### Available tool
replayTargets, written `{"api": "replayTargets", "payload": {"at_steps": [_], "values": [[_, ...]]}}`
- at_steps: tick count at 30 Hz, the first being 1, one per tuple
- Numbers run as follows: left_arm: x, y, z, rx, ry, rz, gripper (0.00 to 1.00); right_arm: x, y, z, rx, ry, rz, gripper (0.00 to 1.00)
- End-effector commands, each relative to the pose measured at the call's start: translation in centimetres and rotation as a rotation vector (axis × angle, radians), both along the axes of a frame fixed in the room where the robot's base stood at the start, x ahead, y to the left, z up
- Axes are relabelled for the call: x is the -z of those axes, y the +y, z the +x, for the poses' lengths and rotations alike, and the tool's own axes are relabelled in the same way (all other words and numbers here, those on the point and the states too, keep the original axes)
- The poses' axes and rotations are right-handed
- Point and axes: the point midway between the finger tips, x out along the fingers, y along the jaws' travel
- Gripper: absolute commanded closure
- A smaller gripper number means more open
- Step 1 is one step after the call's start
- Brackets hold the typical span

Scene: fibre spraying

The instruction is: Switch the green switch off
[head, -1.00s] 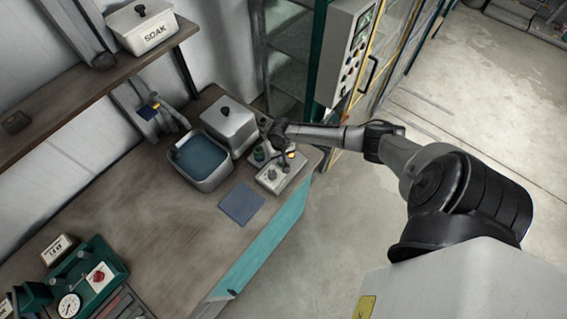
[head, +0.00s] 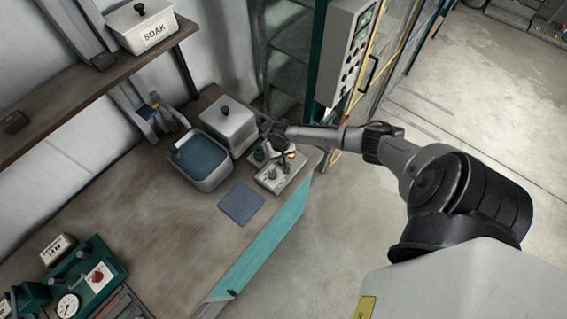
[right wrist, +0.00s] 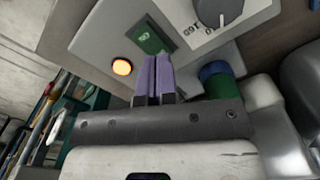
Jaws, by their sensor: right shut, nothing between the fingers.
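The green switch (right wrist: 150,38) is a small green rocker on a grey control box, with an orange lamp (right wrist: 122,67) lit beside it. The box (head: 268,180) sits at the far right end of the workbench. My right gripper (right wrist: 152,62) is shut and empty, its purple fingertips right at the switch's near edge. I cannot tell whether they touch it. In the head view the right gripper (head: 282,148) is over the box and hides part of it, and the switch cannot be made out. My left gripper is not in view.
A large dial (right wrist: 218,10) is on the same box. A blue-filled basin (head: 203,160) and a lidded grey container (head: 230,124) stand behind and left of it. A dark blue mat (head: 241,203) lies in front. The middle of the bench is clear.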

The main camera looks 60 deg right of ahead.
Motion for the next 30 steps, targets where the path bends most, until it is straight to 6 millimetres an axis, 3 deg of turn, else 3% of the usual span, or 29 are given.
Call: {"api": "replayTargets", "payload": {"at_steps": [30], "values": [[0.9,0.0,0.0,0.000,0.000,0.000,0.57,1.5,0.0,0.0,-0.001,0.000,0.000,1.00]]}}
